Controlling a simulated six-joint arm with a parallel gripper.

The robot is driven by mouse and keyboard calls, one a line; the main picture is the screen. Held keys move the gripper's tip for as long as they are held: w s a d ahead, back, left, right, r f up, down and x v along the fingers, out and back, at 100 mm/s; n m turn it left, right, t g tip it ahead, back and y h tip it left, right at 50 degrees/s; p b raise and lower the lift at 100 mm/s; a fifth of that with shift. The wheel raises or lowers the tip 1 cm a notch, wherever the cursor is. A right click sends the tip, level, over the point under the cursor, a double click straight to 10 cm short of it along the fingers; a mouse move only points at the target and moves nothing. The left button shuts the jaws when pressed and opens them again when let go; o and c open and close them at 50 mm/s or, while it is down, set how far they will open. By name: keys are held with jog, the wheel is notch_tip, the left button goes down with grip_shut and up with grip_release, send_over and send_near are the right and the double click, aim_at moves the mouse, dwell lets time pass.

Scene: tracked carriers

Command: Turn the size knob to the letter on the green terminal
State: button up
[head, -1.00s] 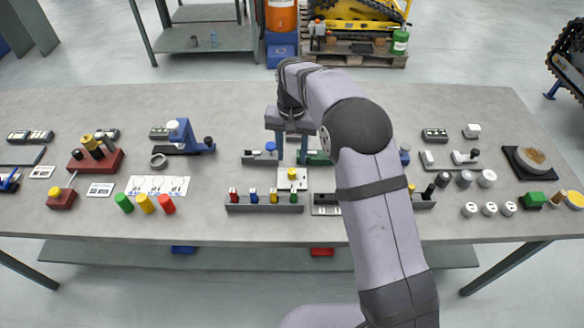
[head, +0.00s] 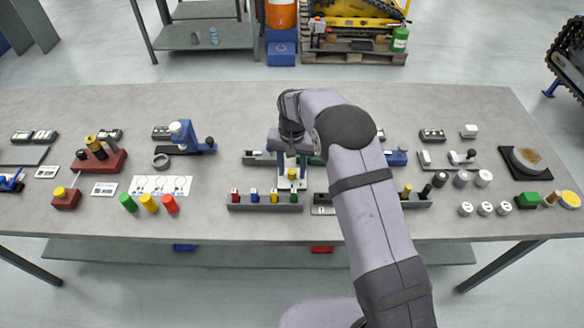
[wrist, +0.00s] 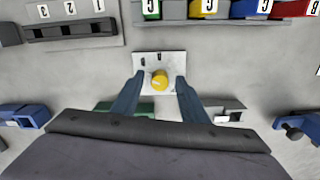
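The size knob (wrist: 160,80) is a round yellow knob on a white plate (wrist: 147,62) with small dark marks I cannot read. It also shows in the head view (head: 292,174). My gripper (wrist: 159,82) is open, with one finger on each side of the knob and a visible gap at both. I cannot tell the fingertips' height against the knob. The green terminal (wrist: 150,10) is a green block with a white label in a grey rail (wrist: 176,21), at the wrist view's top edge. Its label looks like a "5" or an upside-down letter.
Yellow (wrist: 203,9), blue (wrist: 250,9) and red (wrist: 295,9) terminals stand beside the green one. A dark three-slot holder (wrist: 70,29) is at the wrist view's upper left. Blue parts (wrist: 22,116) lie at left and right. The table is crowded with fixtures, with bare strips between.

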aim_at(292, 172)
grip_shut()
jog(key=shift+n+b, duration=0.5)
jog(key=shift+n, duration=1.8)
jog(key=shift+o, duration=0.2)
grip_release()
notch_tip(292, 172, up, 7)
jog(key=b, duration=0.2)
jog(key=shift+b, duration=0.4)
jog(key=shift+r, duration=0.2)
